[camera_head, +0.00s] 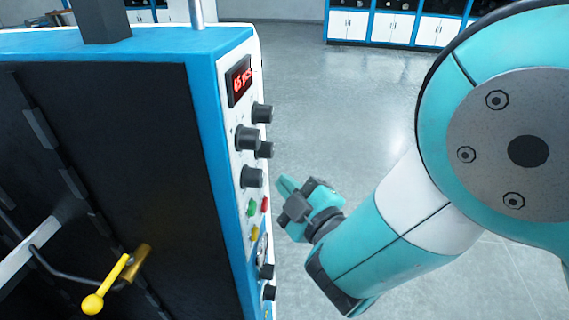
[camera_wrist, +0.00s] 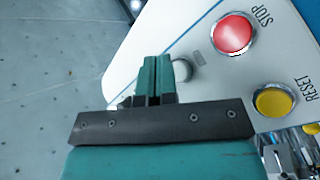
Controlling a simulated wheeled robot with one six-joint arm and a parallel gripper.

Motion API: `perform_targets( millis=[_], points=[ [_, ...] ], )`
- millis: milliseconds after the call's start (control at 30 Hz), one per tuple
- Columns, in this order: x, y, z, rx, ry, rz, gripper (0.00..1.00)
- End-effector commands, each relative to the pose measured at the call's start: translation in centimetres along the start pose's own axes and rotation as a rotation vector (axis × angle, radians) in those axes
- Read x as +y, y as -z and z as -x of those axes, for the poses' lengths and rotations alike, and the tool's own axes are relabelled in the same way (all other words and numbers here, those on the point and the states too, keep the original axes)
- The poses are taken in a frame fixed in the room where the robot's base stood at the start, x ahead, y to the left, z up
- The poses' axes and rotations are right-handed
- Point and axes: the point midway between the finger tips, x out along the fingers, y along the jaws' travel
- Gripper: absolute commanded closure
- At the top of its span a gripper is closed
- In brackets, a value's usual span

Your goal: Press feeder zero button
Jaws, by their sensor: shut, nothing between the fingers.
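The control panel (camera_head: 243,150) is the white side face of a blue-edged machine. No label reading "feeder zero" is legible. My gripper (camera_head: 288,187) is just right of the panel, its teal fingers shut and empty, pointing toward the panel. In the wrist view the closed fingers (camera_wrist: 158,62) stand in front of the panel, beside a round grey-white button or knob (camera_wrist: 183,70) that they partly hide. A red STOP button (camera_wrist: 234,34) and a yellow RESET button (camera_wrist: 273,101) lie to the right. I cannot tell whether the fingers touch anything.
Above the buttons are a red-lit display (camera_head: 240,80) and several black knobs (camera_head: 247,138). A yellow-handled lever (camera_head: 110,285) is on the machine's dark face. Open grey floor (camera_head: 330,110) lies right of the machine; white cabinets (camera_head: 398,27) stand far back.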

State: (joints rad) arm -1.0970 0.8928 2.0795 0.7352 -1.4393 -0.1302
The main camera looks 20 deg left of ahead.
Motion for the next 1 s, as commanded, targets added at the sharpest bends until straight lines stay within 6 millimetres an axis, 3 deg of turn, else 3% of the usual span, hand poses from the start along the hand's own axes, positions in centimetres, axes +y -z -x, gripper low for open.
perform_targets(
  millis=[1000],
  points=[
    [-0.62, 0.65, -0.88, 0.001, 0.0, -0.001, 1.0]
  ],
)
